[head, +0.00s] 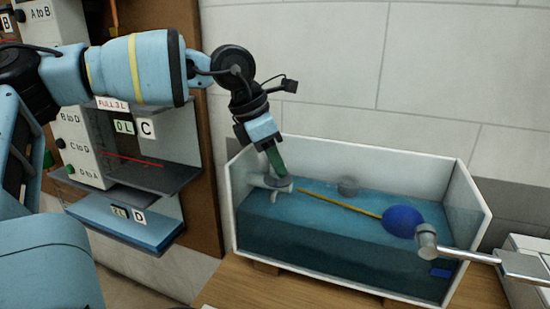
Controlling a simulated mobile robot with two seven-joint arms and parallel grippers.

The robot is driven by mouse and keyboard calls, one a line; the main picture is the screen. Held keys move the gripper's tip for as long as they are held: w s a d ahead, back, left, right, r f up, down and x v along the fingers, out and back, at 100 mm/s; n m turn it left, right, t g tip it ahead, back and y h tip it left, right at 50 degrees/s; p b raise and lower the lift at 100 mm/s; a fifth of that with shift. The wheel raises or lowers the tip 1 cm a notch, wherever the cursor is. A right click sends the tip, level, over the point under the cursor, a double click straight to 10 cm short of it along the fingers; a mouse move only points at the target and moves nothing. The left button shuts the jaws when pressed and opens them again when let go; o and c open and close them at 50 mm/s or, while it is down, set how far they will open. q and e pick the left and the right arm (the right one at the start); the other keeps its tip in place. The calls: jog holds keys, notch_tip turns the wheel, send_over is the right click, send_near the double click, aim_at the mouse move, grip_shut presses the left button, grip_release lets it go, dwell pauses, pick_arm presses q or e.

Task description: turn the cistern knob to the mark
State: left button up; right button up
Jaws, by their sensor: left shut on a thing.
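The white open-topped cistern (335,279) stands on a wooden surface and holds blue water. My left gripper (276,170) reaches down inside its left end. It is shut on the cistern knob (273,184), a small pale fitting at the left wall; the fingers hide part of it. A yellow rod (340,203) runs from near the knob to a blue ball float (403,220) at the water surface on the right. A small blue patch (440,272) is on the front right; I cannot tell whether it is the mark.
Left of the cistern is a panel with labelled tanks, including C (146,128) and D (139,217). A tiled wall is close behind.

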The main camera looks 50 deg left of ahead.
dwell(0.4)
pick_arm(q)
jog(key=o, duration=1)
jog(key=shift+c, duration=0.2)
jog(key=shift+r, duration=0.1)
jog(key=v, duration=0.7)
jog(key=shift+r, duration=0.35)
